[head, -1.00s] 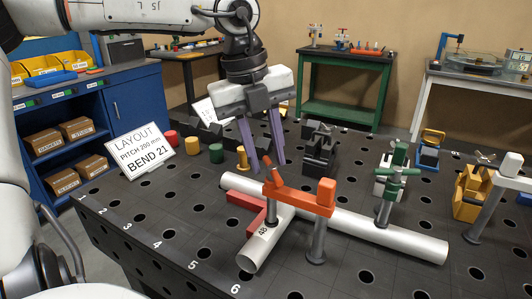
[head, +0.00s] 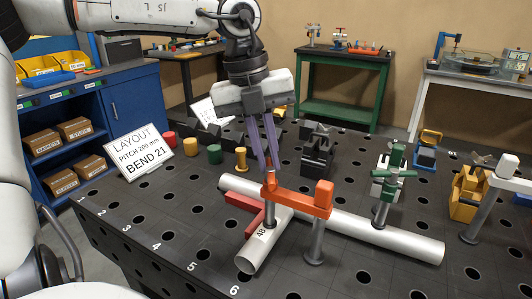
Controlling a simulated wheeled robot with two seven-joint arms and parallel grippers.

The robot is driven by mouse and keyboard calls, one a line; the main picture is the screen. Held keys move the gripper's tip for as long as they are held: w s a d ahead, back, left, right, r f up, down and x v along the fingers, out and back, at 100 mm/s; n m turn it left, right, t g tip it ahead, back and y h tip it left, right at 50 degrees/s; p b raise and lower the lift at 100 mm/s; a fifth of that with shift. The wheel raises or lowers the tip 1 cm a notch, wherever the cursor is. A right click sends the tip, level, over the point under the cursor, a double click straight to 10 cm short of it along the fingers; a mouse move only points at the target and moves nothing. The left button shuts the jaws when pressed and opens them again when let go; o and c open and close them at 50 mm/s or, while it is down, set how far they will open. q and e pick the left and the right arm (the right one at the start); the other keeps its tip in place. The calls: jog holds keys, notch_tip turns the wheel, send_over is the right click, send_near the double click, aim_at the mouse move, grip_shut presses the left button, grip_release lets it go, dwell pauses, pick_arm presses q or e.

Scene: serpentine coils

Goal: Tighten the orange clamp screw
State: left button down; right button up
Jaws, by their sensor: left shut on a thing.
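The orange clamp (head: 300,200) spans the grey pipes on the dark perforated table, its post (head: 315,243) standing in the table. Its orange screw (head: 269,184) stands upright at the clamp's left end, with the grey spindle (head: 270,209) going down to the short pipe marked 48 (head: 262,236). My left gripper (head: 268,166) points down from above, its purple fingers shut on the top of the screw. The fingertips partly hide the screw's handle. My right gripper is not in view.
A long grey pipe (head: 388,236) crosses behind the clamp, with a red block (head: 254,222) beside the short pipe. A green clamp (head: 390,172) stands to the right. A white layout sign (head: 140,152) stands at the left.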

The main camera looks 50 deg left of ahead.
pick_arm(q)
jog(key=c, duration=1.8)
grip_release()
jog(key=shift+r, duration=0.1)
jog(key=r, duration=0.3)
jog(key=s+a+r, duration=0.1)
jog(key=r, duration=0.6)
jog(key=shift+s+a+p, duration=0.15)
jog(key=shift+s+p, duration=0.1)
jog(key=shift+p, duration=0.05)
